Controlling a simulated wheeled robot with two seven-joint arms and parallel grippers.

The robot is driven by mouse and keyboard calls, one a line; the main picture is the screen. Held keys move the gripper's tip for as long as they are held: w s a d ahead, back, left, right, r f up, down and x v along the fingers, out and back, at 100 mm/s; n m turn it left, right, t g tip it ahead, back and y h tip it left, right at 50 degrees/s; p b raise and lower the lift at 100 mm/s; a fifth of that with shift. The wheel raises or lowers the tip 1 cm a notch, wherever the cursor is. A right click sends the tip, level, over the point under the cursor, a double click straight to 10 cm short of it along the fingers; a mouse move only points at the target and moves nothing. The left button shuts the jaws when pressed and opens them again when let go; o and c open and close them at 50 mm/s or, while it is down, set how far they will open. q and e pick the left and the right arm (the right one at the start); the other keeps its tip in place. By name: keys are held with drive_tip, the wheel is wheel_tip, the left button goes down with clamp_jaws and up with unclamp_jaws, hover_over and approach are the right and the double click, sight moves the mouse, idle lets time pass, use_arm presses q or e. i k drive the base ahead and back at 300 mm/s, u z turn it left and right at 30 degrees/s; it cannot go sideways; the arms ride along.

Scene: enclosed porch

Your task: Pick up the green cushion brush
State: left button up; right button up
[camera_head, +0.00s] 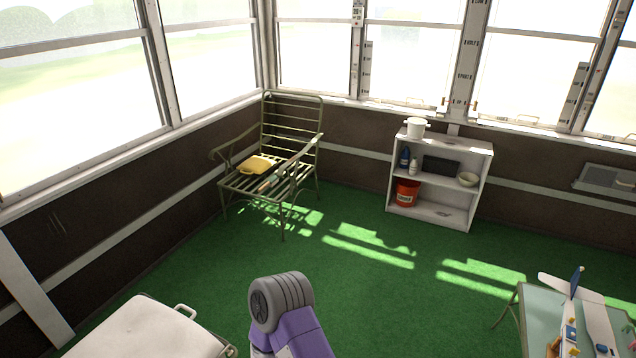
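A metal-framed chair (291,100) with a slatted seat stands in the far left corner. On its seat, near the right armrest, lies a small elongated item (268,184) with a pale and greenish look. It may be the green cushion brush, but it is too small to be sure. A yellow item (255,165) lies behind it on the same seat. Neither of my grippers shows. Only a grey and purple link of mine shows at the bottom middle, well apart from the chair.
A white shelf (436,213) with a white pot (416,128), bottles, a bowl and a red bucket (406,192) stands at the back wall. A table (539,318) with a model plane is at lower right. A white-topped piece (140,330) is at lower left. Green floor between is clear.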

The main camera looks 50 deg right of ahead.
sight(270, 182)
drive_tip(key=z, duration=1.75)
drive_tip(key=i, duration=3.7)
drive_tip(key=u, duration=2.15)
drive_tip(key=i, duration=1.9)
drive_tip(key=z, duration=0.65)
